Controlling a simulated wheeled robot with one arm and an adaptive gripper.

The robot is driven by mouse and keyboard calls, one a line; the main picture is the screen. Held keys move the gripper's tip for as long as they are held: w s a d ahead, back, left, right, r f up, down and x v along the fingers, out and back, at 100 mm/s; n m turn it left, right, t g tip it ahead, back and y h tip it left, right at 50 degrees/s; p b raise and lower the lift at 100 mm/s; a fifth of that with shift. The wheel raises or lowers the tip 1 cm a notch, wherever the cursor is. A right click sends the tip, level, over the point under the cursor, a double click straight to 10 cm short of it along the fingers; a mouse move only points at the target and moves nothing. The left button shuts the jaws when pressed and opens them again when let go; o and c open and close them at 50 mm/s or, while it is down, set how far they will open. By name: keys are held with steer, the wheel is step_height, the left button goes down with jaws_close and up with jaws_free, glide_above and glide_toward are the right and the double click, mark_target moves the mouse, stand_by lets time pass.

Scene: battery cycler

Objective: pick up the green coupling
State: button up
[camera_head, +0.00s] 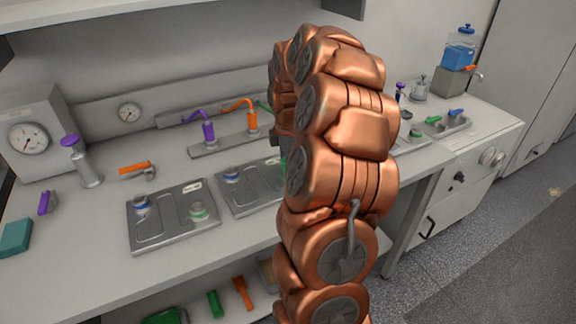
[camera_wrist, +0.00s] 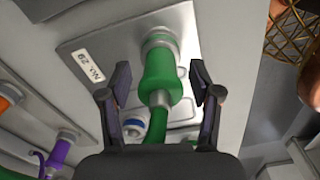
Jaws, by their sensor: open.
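The green coupling (camera_wrist: 160,75) is in the middle of the wrist view, with a green hose (camera_wrist: 170,147) running from its near end. My gripper (camera_wrist: 160,82) is open, with one finger on each side of the coupling and a visible gap on both sides. The coupling's far end is at a round fitting on a grey plate (camera_wrist: 100,40) labelled "No. 29"; I cannot tell whether it is seated there.
A blue-ringed fitting (camera_wrist: 133,124) is close below the coupling. Purple (camera_head: 208,131) and orange (camera_head: 252,119) couplings with hoses stand on a rail behind. Another plate (camera_head: 172,230) with blue and green fittings is to the left.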

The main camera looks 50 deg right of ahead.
jaws_close()
stand_by(0.4)
steer(key=shift+r, duration=0.1)
steer(key=shift+r+b, duration=0.75)
steer(key=shift+r, duration=0.9)
steer(key=s+d+r+b, duration=0.1)
steer(key=s+d+b, duration=0.1)
steer(key=s, duration=1.4)
steer(key=shift+d+r+b, duration=0.2)
steer(key=shift+d+b, duration=0.15)
steer(key=shift+b, duration=0.55)
steer(key=c, duration=0.6)
jaws_free()
jaws_close()
